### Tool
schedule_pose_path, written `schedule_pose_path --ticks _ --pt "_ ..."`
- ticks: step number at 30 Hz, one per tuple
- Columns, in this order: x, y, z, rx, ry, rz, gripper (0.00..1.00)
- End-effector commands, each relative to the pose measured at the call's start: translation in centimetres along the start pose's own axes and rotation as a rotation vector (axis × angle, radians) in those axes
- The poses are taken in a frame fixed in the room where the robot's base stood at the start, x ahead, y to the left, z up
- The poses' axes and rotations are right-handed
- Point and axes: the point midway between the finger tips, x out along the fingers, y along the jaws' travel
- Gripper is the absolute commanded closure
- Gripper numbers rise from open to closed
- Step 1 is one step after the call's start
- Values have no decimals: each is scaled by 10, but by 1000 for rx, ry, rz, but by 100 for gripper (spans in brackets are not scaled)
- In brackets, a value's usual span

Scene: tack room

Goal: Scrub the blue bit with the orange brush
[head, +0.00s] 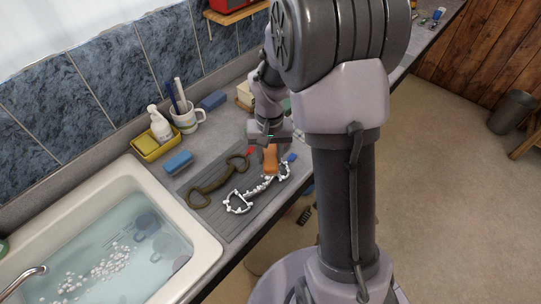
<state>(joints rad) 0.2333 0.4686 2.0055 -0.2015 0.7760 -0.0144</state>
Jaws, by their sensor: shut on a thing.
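My gripper (270,144) is shut on the orange brush (270,160) and points down over the drainboard. The brush is at the right end of a metal bit (238,203) covered in white suds; contact looks likely, but the bristles are hidden. A small blue piece (291,157) shows by that end, so this appears to be the blue bit. A brown, dirty-looking bit (199,191) lies to its left, with a small red piece (250,150) by its far end.
The drainboard (222,223) adjoins a sink (214,249) of water with foam. Behind are a blue sponge (178,162), a yellow caddy (146,149) with a white bottle (159,125), and a mug (187,122) of brushes. The counter's front edge runs close by the bits.

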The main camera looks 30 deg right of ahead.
Motion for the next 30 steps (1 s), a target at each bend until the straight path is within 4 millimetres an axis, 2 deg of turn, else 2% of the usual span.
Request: schedule_pose_path --ticks 6,19,30 --pt "-1 1 1 0 0 0 100" --pt "-58 46 45 1 1 0 100" --pt "-59 50 50 0 0 0 100"
